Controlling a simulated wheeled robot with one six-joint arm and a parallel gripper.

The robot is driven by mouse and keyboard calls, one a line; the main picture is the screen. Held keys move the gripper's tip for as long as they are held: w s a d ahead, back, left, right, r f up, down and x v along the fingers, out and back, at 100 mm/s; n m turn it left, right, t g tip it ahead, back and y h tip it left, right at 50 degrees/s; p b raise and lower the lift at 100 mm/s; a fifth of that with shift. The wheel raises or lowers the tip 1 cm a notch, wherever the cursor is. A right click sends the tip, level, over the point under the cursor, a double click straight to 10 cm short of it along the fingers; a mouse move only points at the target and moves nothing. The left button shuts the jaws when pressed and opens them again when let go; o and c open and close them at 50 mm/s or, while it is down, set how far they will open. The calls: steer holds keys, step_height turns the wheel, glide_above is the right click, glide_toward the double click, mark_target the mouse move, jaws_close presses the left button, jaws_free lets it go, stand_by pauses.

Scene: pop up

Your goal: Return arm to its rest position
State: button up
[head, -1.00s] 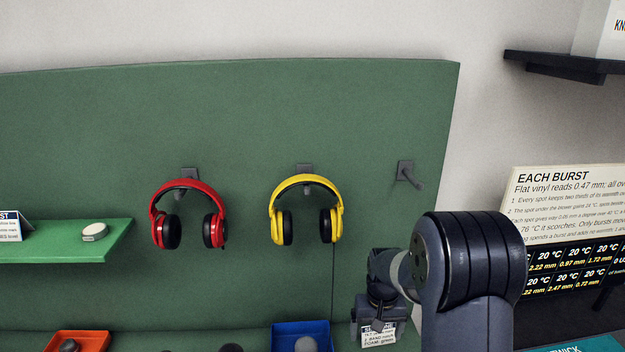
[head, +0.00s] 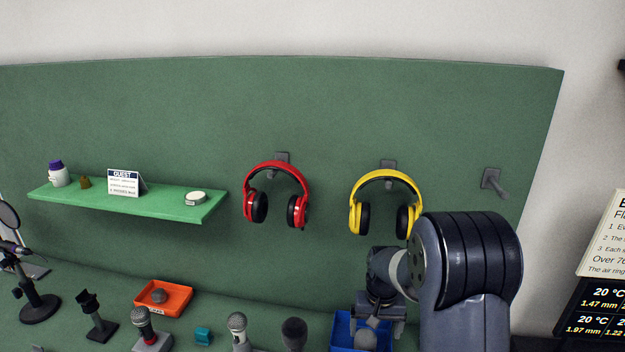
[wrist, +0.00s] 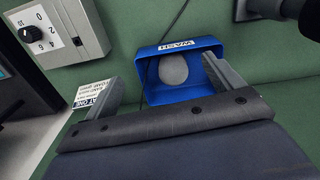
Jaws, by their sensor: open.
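My arm stands at the lower right of the head view. My gripper (head: 378,318) hangs at the end of it, by the blue tray, its fingertips partly hard to make out there. In the wrist view my gripper (wrist: 165,85) has its two fingers wide apart with nothing held between them. Beyond the fingers lies the blue tray (wrist: 187,48) marked WASH with a grey rounded object (wrist: 173,69) in it. The blue tray also shows in the head view (head: 342,330), partly hidden by my arm.
Red headphones (head: 277,167) and yellow headphones (head: 385,177) hang on the green board; a bare hook (head: 494,181) is at right. A green shelf (head: 150,203) is at left. A dial box (wrist: 60,35) is near the gripper.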

steer(key=w+f+m, duration=0.1)
steer(key=w+m, duration=0.1)
steer(key=m, duration=0.1)
steer(key=w+f+m+b, duration=0.1)
steer(key=w+m, duration=0.1)
steer(key=m, duration=0.2)
steer(key=w+f+m, duration=0.1)
steer(key=w+m, duration=0.2)
steer(key=shift+f+m, duration=0.2)
steer(key=shift+m, duration=0.2)
steer(key=shift+w+f+b, duration=0.1)
steer(key=shift+f+b, duration=0.8)
steer(key=shift+f, duration=0.45)
